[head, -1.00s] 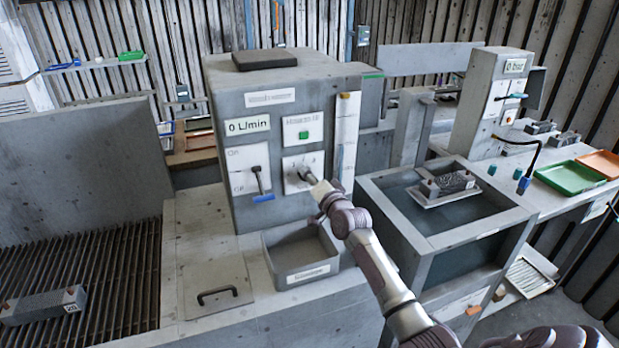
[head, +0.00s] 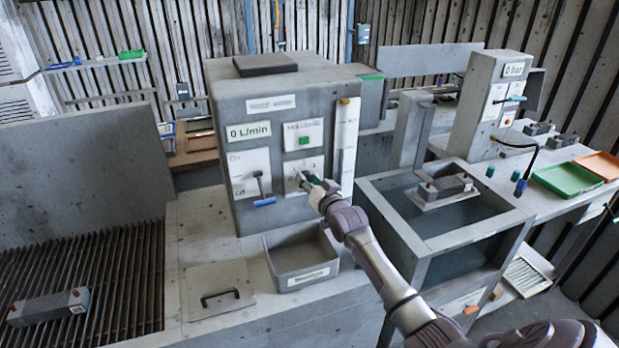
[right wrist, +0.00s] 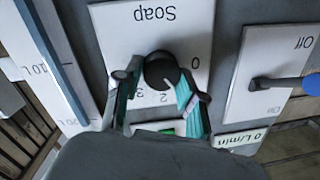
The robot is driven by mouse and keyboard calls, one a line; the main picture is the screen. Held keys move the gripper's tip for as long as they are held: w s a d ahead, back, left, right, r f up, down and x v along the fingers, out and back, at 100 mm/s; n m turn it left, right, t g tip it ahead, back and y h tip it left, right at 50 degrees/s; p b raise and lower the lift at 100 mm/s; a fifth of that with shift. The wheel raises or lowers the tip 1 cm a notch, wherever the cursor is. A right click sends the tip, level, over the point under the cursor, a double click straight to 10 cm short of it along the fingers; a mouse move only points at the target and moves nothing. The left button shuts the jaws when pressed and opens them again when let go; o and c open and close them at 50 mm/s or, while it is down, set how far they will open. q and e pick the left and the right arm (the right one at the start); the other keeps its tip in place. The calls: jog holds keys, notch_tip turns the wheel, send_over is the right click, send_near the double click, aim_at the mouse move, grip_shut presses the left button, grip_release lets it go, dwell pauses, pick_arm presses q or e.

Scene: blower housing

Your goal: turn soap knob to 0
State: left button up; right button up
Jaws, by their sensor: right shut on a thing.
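The soap knob (right wrist: 160,70) is a round black knob on a white plate (right wrist: 150,25) marked "Soap", which appears upside down in the right wrist view. A 0 shows to the right of the knob, and a 2 and a 3 show below it. Which mark the knob points at cannot be told. My right gripper (right wrist: 160,84) is shut on the knob, with a teal-padded finger on each side. In the head view my right gripper (head: 309,184) is at the cabinet front and hides most of the knob. My left gripper is not in view.
The grey cabinet (head: 222,150) has a 0 L/min display (head: 248,131) and an On/Off lever (head: 260,184) with a blue handle, left of my gripper. A green button (head: 304,141) sits above. An open bin (head: 302,273) stands below, and a water tank (head: 447,238) is to the right.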

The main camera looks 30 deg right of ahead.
jog(key=n, duration=0.5)
jog(key=n+h+p, duration=0.1)
jog(key=n, duration=0.4)
jog(key=shift+a+g+h, duration=0.2)
jog(key=shift+g+h, duration=0.1)
jog(key=shift+g, duration=0.1)
dwell(0.3)
jog(key=o, duration=1.1)
jog(key=shift+o, duration=0.2)
jog(key=v, duration=1.2)
